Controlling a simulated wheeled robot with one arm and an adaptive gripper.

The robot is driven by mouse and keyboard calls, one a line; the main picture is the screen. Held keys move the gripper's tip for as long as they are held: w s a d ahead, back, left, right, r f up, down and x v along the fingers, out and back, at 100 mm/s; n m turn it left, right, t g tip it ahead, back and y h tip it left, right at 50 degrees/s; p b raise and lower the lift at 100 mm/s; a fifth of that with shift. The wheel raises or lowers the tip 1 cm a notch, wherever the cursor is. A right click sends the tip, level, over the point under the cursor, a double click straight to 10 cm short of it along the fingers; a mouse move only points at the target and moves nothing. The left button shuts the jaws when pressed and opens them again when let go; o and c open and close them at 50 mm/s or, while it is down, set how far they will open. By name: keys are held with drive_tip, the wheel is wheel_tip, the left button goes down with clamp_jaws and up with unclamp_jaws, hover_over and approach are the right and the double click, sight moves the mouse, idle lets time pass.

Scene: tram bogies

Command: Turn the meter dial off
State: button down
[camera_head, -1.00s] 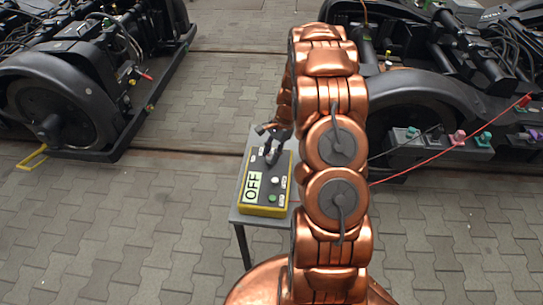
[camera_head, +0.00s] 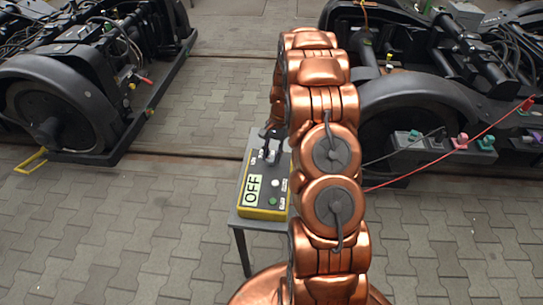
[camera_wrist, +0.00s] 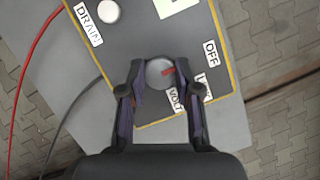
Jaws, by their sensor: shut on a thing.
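The meter (camera_head: 265,212) is a dark grey box with a yellow edge, and its display (camera_head: 253,190) reads "OFF". It also shows in the wrist view (camera_wrist: 132,40). Its dial (camera_wrist: 158,78) is a round grey knob with a red mark pointing right, roughly between the "OFF" label (camera_wrist: 210,53) and a label partly hidden by a finger. A "VOLT" label (camera_wrist: 174,101) lies below the dial. My gripper (camera_wrist: 161,68) is shut on the dial, one finger on each side. In the head view my gripper (camera_head: 271,146) is at the meter's far end.
The meter sits on a small grey table (camera_head: 240,219). Black bogies stand at left (camera_head: 70,100) and right (camera_head: 430,95).

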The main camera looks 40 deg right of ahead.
drive_tip(key=c, duration=0.8)
unclamp_jaws()
drive_tip(key=shift+r, duration=0.15)
drive_tip(key=v, duration=1.1)
drive_tip(key=shift+r, duration=0.4)
drive_tip(key=shift+d, duration=0.1)
